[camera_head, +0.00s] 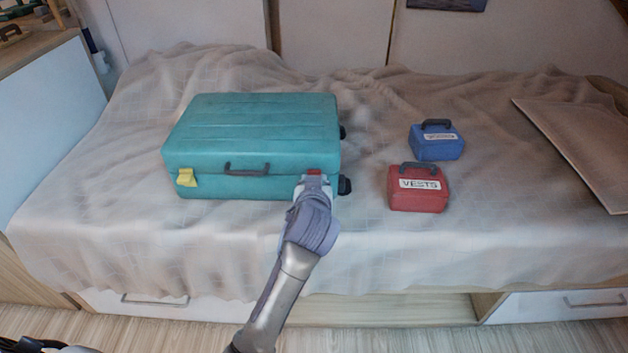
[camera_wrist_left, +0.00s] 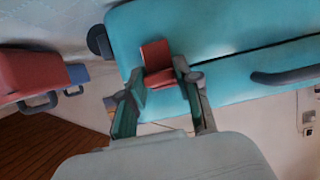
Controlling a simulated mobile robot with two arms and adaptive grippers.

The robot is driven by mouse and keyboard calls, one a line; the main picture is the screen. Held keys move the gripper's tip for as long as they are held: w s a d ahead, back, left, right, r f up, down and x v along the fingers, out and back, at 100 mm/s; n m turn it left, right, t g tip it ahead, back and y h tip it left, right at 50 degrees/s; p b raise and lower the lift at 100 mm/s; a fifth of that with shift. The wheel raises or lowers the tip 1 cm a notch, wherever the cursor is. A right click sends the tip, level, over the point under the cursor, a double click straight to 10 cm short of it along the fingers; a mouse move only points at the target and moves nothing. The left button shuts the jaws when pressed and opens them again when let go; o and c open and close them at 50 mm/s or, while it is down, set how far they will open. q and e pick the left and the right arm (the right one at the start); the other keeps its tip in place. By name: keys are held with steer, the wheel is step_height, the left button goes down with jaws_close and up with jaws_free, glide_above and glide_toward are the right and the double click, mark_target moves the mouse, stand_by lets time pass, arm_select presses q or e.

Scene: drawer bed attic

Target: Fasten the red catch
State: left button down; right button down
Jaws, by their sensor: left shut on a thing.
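A closed teal suitcase (camera_head: 250,125) lies flat on the draped bed. Its red catch (camera_head: 314,172) is on the front side near the right end, at the seam between lid and base. My left gripper (camera_head: 312,184) reaches up to it and covers part of it. In the left wrist view, the red catch (camera_wrist_left: 155,54) shows an upper plate and a lower flap. The fingers of my left gripper (camera_wrist_left: 160,76) are shut on the catch, one on each side. Whether the flap sits flat is hard to tell. My right gripper is not in view.
A yellow catch (camera_head: 187,178) is at the suitcase's front left and a dark handle (camera_head: 247,169) in the middle. A red VESTS case (camera_head: 418,198) and a blue case (camera_head: 436,148) stand to the right. A flat panel (camera_head: 580,150) lies far right. Bare blanket surrounds them.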

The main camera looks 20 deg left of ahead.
arm_select(q)
steer(key=c, duration=0.8)
jaws_free()
